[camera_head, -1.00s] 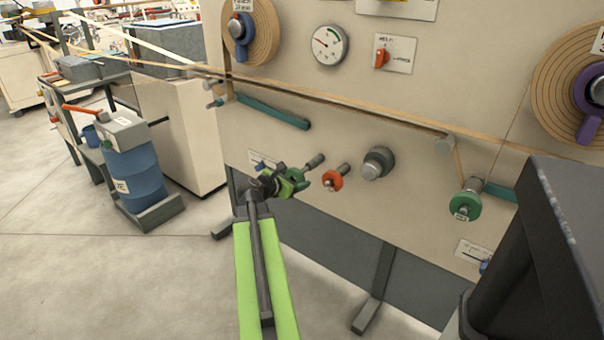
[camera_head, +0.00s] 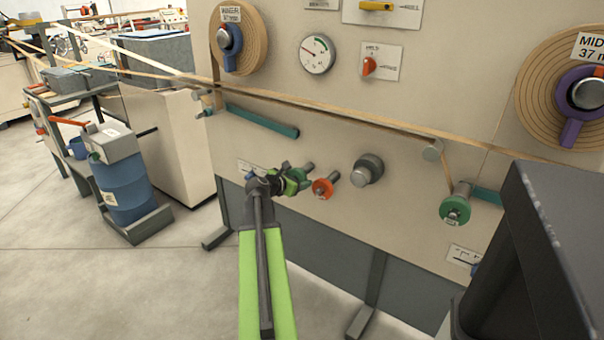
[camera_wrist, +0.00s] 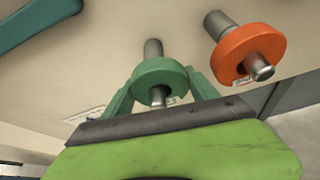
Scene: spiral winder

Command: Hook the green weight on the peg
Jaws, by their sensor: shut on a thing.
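My gripper (camera_head: 284,184) reaches to the lower part of the cream machine panel. It is shut on the green weight (camera_wrist: 158,76), a thick round disc between the two green fingers in the wrist view. The weight also shows in the head view (camera_head: 299,176), partly covered by the gripper. A grey peg (camera_wrist: 153,47) stands out of the panel behind the weight. A metal tip shows through the disc's front, so the weight appears to be around the peg. In the head view the peg (camera_head: 309,167) shows between weight and panel.
An orange weight (camera_wrist: 248,55) sits on its own peg close to the right. Further right are a grey knob (camera_head: 368,170) and another green disc (camera_head: 455,210). A teal bar (camera_head: 262,121) is above left. Open floor (camera_head: 150,290) lies front left.

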